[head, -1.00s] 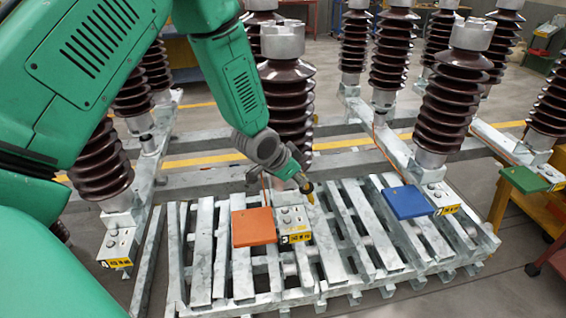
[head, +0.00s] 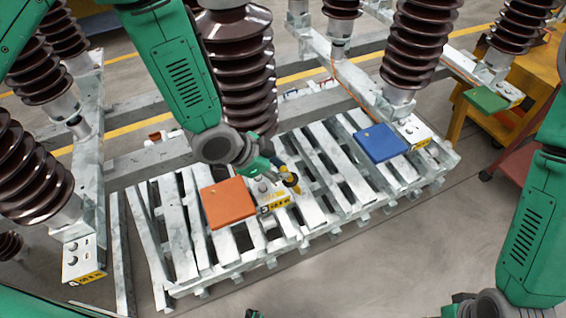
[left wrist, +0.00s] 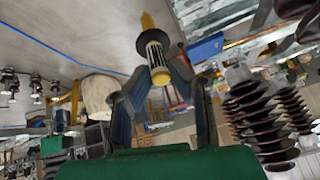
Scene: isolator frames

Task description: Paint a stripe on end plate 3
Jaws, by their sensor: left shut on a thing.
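My left gripper (head: 280,172) is shut on a yellow marker with a black grip (head: 289,178). The marker also shows between the fingers in the left wrist view (left wrist: 154,50). In the head view it is over the right side of a grey end plate (head: 264,187) with knobs and a yellow label, beside an orange cover. I cannot tell whether the tip touches the plate. Other end plates with labels are at the lower left (head: 84,258) and by the blue cover (head: 413,129). The label numbers are too small to read surely.
The orange cover (head: 228,203) and blue cover (head: 380,143) lie on the slatted metal pallet (head: 330,205). Tall brown ribbed insulators (head: 237,75) rise close behind my left gripper. A green cover (head: 486,99) is at the right. The floor in front is clear.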

